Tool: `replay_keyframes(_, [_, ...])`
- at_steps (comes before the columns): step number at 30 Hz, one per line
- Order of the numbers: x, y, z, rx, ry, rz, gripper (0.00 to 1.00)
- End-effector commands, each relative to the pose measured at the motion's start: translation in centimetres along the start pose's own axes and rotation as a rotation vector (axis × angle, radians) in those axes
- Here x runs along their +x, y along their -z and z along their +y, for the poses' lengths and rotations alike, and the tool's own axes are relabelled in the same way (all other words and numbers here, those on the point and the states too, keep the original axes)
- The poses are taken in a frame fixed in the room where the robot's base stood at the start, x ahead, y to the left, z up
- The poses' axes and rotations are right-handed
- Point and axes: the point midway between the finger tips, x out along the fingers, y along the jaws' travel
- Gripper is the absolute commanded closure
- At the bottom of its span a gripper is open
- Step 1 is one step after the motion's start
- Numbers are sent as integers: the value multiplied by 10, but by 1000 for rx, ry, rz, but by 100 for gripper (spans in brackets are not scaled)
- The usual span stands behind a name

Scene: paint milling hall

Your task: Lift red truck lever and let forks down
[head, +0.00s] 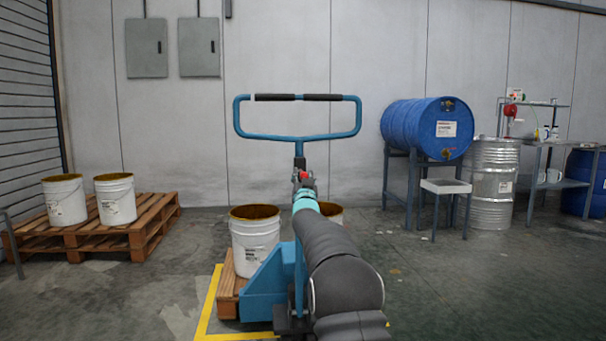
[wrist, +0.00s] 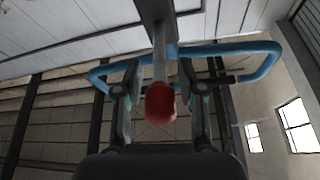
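The teal pallet truck (head: 265,285) stands ahead of me with its loop handle (head: 299,137) upright. The red lever (head: 303,175) sits on the handle's stem, below the loop. In the wrist view the rounded red end of the lever (wrist: 160,102) hangs on a grey shank in the middle of the picture. My gripper (wrist: 160,84) has one finger on each side of the lever, with a gap showing on both sides. It is open and holds nothing. In the head view my arm covers part of the truck, and my fingers are hard to make out.
A pallet (head: 228,290) with white buckets (head: 254,240) is at the truck, inside yellow floor lines (head: 207,310). Another pallet (head: 85,240) with two buckets stands left. A blue drum (head: 425,125) on a stand and a steel drum (head: 492,190) are right.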

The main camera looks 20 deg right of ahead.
Motion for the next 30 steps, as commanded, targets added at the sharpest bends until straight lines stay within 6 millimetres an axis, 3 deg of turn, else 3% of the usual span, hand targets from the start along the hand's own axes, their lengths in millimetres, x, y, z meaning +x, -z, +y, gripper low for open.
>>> replay_keyframes(14, [8, 0, 0, -1, 0, 0, 61])
replay_keyframes(18, [8, 0, 0, -1, 0, 0, 96])
replay_keyframes(19, [8, 0, 0, -1, 0, 0, 100])
replay_keyframes(30, [7, 0, 0, -1, 0, -1, 100])
